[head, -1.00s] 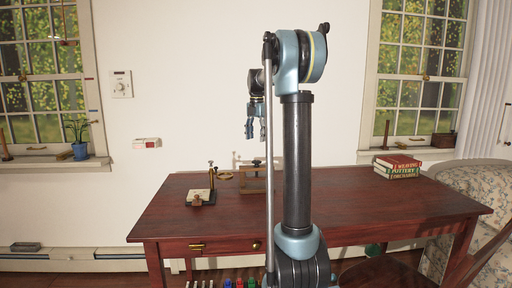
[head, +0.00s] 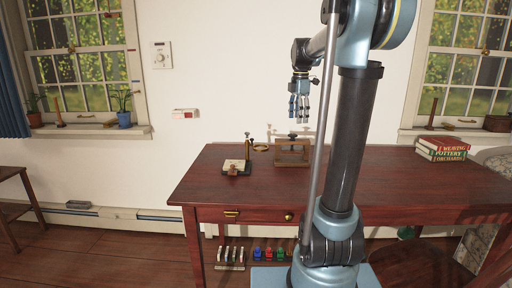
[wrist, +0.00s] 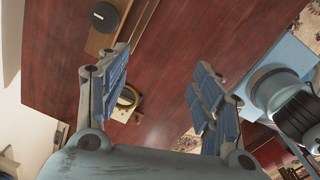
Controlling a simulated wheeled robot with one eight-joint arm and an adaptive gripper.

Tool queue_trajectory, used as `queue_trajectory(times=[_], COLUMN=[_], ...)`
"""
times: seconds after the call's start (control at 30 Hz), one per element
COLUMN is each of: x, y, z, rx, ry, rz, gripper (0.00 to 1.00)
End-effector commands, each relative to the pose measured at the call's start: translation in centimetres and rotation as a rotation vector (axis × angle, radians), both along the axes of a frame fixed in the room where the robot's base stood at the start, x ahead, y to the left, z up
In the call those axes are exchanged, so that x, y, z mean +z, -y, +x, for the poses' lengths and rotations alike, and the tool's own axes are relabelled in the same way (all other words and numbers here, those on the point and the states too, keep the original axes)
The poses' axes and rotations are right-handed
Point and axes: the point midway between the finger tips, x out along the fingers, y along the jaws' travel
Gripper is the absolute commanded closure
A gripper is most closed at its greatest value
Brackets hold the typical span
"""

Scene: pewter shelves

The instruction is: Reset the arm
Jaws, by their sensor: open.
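My gripper (head: 299,108) hangs from my raised arm, fingers pointing down, in front of the wall and above the back part of the dark red desk (head: 400,187). In the wrist view my gripper (wrist: 160,92) is open, its two blue-padded fingers wide apart with nothing held between them. The desk top (wrist: 190,40) lies below the fingers. A round brass-rimmed object (wrist: 126,98) shows beside the left finger.
A wooden frame with a dark knob (head: 292,153) and a small stand on a dark base (head: 238,167) sit on the desk. Books (head: 442,149) are stacked at its right. Several coloured items (head: 269,254) lie under the desk. The desk's middle is clear.

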Motion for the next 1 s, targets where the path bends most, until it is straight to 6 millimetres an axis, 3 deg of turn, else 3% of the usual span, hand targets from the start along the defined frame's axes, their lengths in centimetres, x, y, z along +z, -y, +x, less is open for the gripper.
queue_trajectory(times=[0.1, 0.47, 0.77, 1.0], x=[-1.2, -6.4, -12.5, -18.4], y=[0.0, 0.1, 0.1, 0.2], z=[-3.8, -14.1, -22.1, -27.8], rx=[-0.161, -0.668, -1.088, -1.424], ry=[0.015, 0.056, 0.086, 0.103], rz=[0.007, 0.047, 0.096, 0.146], gripper=[0.4, 0.4, 0.4, 0.4])
